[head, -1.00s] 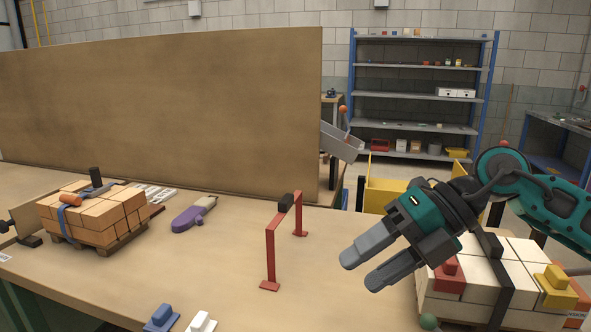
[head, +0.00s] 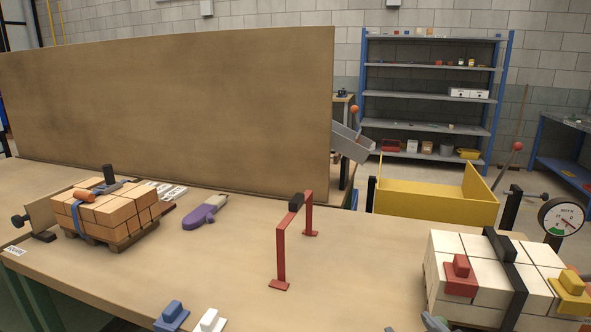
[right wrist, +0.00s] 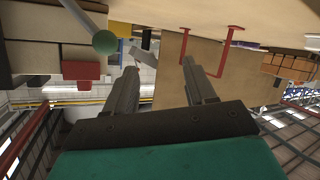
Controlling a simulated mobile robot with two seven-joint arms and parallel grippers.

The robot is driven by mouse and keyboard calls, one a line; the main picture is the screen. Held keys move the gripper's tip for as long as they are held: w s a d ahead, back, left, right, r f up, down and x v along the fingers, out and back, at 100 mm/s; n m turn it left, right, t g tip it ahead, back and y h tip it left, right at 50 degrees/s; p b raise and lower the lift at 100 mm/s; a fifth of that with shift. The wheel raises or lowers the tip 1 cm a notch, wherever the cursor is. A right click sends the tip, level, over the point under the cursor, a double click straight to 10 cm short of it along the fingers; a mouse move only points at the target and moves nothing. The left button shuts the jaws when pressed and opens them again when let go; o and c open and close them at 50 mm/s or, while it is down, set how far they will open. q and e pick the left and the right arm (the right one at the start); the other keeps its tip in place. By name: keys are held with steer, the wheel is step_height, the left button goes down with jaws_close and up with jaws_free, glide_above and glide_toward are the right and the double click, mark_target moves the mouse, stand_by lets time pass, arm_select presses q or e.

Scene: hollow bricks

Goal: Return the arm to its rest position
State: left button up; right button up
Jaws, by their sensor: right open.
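The pallet of orange bricks (head: 118,211) stands at the left with a blue strap.
A red frame (head: 281,254) with a black grip stands mid-table. A blue piece (head: 171,316) and a white piece (head: 209,321) are at the front edge. A yellow bin (head: 435,206) and a gauge (head: 562,218) stand at the right.

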steer(key=s+d+f+m+g, duration=0.1)
steer(key=s+f+g, duration=0.5)
steer(key=s, duration=0.4)
steer(key=s+d+f+m+g, duration=0.1)
steer(key=s+d+f+g, duration=0.1)
steer(key=s+f+g, duration=0.5)
steer(key=w+a+f+t+y, duration=0.1)
steer(key=w+a+f+t, duration=0.2)
steer(key=f+t, duration=0.6)
steer(key=shift+w+a+t+p, duration=0.15)
steer(key=shift+w+t+p, duration=0.25)
steer(key=shift+w, duration=0.6)
steer(key=shift+c, duration=0.4)
